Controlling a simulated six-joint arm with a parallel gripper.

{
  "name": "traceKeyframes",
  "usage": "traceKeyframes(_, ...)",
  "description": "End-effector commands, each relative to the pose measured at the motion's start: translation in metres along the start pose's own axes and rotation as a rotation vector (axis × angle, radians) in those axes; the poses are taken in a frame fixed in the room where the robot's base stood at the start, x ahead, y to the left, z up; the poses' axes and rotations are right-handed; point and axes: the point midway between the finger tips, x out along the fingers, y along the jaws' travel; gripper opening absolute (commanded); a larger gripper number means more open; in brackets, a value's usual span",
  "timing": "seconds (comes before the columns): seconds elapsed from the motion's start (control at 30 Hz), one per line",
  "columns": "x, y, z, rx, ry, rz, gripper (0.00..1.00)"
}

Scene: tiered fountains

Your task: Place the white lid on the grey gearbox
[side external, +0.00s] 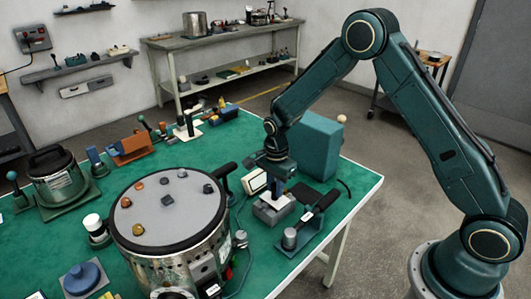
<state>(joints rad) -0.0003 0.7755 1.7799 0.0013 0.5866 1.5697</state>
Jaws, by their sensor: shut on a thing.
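The grey gearbox (272,208) appears to be the small grey box standing on the green table, right of the large drum. My gripper (276,190) points down directly above it, with its fingertips very close to the top of the box. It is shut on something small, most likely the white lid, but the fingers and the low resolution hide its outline. I cannot tell whether the held thing touches the box. A white-faced piece with a dark edge (257,181) shows just left of my gripper, tilted; I cannot tell what it is.
A large metal drum with a grey top (170,208) stands close on the left. A dark tool with a metal cylinder (290,238) lies close at the front right. A teal box (316,145) stands behind my gripper. The table's right edge (360,200) is near.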

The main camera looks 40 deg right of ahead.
Motion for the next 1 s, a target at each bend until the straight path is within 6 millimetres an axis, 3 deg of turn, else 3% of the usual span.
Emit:
traceKeyframes(0.47, 0.0064, 0.0001, 0.0, 0.0, 0.0, 0.001, 0.0)
traceKeyframes(0.5, 0.0068, 0.0001, 0.0, 0.0, 0.0, 0.0, 0.24)
traceKeyframes(0.6, 0.0065, 0.0, 0.0, 0.0, 0.0, 0.0, 0.44)
traceKeyframes(1.0, 0.0042, -0.0001, 0.0, 0.0, 0.0, 0.0, 0.44)
